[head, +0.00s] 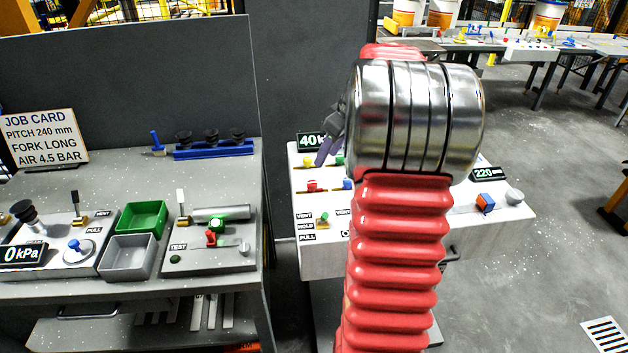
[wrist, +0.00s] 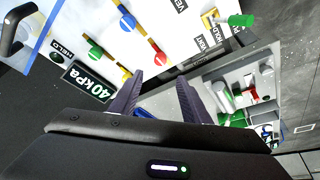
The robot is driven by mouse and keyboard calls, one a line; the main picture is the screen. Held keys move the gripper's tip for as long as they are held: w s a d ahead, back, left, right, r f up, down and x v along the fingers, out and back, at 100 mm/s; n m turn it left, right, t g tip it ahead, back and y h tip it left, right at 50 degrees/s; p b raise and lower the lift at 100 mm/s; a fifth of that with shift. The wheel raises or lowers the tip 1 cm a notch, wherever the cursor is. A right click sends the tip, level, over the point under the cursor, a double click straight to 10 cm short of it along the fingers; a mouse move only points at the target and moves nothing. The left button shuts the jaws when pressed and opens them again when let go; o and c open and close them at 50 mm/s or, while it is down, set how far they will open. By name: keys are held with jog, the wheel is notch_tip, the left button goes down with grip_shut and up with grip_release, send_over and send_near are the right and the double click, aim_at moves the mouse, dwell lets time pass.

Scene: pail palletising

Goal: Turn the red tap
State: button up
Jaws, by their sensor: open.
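A red tap (head: 312,186) sits on the top of the white console (head: 318,262), beside a blue tap (head: 348,184) and near a yellow tap. In the wrist view the red tap (wrist: 160,58) is just beyond the fingertips, near the top centre, apart from them. My gripper (head: 325,155) is open and empty above the console's far left part; in the wrist view my gripper (wrist: 160,84) shows two separated dark fingers. My arm hides the middle of the console in the head view. A second red handle (head: 211,238) is on the TEST board of the grey bench.
Close to the red tap, the wrist view shows a green tap (wrist: 95,53), a blue tap (wrist: 127,22) and a "40 kPa" display (wrist: 88,82). A green-handled lever (wrist: 240,20) stands nearby. The grey bench (head: 120,187) with bins is at left. Open floor lies at right.

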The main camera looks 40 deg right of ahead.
aim_at(313, 183)
jog(key=x, duration=1.3)
jog(key=shift+s, duration=0.1)
jog(key=shift+c, duration=0.6)
jog(key=c, duration=0.9)
